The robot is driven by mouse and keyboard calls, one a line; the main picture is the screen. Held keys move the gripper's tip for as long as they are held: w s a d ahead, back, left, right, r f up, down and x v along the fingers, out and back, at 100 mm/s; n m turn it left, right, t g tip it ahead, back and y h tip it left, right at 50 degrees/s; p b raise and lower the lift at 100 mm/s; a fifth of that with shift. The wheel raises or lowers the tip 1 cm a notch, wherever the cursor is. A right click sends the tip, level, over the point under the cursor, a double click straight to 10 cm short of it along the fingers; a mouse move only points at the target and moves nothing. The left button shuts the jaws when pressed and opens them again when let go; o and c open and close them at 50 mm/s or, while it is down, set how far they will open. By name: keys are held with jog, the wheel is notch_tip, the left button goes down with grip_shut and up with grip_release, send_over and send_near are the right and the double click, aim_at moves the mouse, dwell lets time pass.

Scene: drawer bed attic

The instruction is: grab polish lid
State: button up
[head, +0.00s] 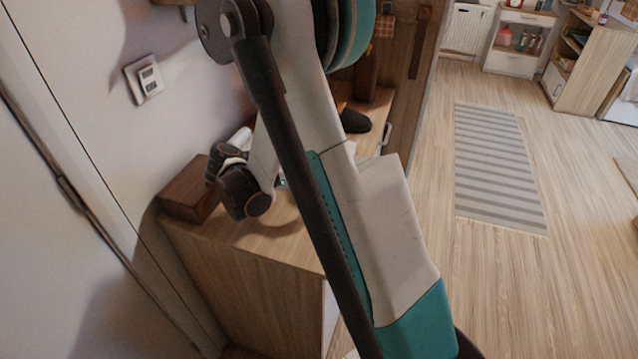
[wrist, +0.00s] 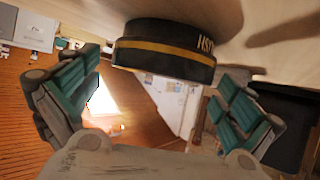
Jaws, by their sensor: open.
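In the wrist view the polish lid (wrist: 165,48) is a short, round, black piece with a gold band and pale lettering on its side. It appears against a pale surface at the top of the picture. My gripper (wrist: 155,83) is open, its teal-padded fingers spread to the left and right. The lid lies ahead of and between the fingers, with visible gaps on both sides and no clear contact. Whether it sits on a tin cannot be told. In the head view my arm hides the lid.
A wooden cabinet (head: 250,262) stands against the wall, with a brown wooden box (head: 188,192) at its left end. A dark object (head: 354,121) lies farther back. A dark object (wrist: 285,122) is close to the right finger. Open floor with a striped rug (head: 497,165) is at right.

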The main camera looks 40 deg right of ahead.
jog(key=shift+d, duration=0.15)
jog(key=shift+c, duration=0.2)
jog(key=c, duration=0.9)
